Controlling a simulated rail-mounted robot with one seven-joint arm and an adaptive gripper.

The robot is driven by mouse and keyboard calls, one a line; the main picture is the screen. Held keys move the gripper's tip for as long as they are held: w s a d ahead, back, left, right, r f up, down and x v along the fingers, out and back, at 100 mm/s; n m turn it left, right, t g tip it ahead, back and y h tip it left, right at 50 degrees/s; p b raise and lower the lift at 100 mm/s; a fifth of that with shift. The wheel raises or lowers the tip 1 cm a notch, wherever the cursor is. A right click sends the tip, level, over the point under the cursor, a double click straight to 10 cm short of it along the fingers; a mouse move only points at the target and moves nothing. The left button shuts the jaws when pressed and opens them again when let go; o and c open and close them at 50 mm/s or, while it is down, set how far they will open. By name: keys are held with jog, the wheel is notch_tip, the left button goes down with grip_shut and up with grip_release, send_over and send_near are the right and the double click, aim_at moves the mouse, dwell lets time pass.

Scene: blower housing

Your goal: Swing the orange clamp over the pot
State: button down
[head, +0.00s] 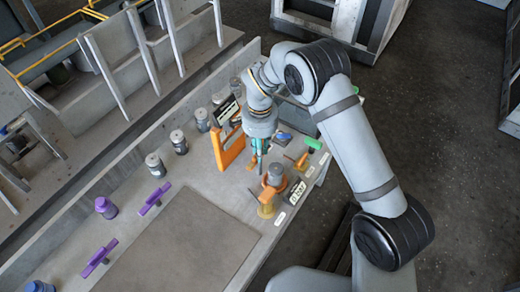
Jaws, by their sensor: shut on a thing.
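A small grey pot (275,172) stands near the right end of the bench, with orange parts around its lower side. The orange clamp (267,204) is just in front of the pot, with a thin dark rod sticking out to its left. My gripper (259,164) points down just behind and left of the pot, its teal fingers close together. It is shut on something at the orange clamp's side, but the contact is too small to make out. Whether any part of the clamp lies over the pot cannot be told.
An orange frame (230,147) stands left of my gripper. Orange (301,161) and green (314,144) handled parts sit to the right, with labels nearby. Grey canisters (179,142) line the back; purple parts (155,198) stand left. A flat panel (185,245) is clear.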

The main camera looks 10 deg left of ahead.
jog(key=shift+n+b, duration=0.35)
jog(key=shift+n, duration=0.05)
jog(key=n+b, duration=0.1)
jog(key=n, duration=0.1)
jog(key=shift+f+n+b, duration=0.1)
jog(key=shift+n+b, duration=0.3)
jog(key=n+b, duration=0.1)
jog(key=n, duration=0.3)
jog(key=shift+w+b, duration=0.15)
jog(key=shift+b, duration=0.15)
jog(key=n, duration=0.5)
jog(key=shift+w+b, duration=0.1)
jog(key=shift+b, duration=0.25)
jog(key=n, duration=0.4)
jog(key=shift+a+n, duration=0.15)
jog(key=shift+n, duration=0.25)
jog(key=c, duration=1.7)
grip_release()
jog(key=shift+o, duration=0.3)
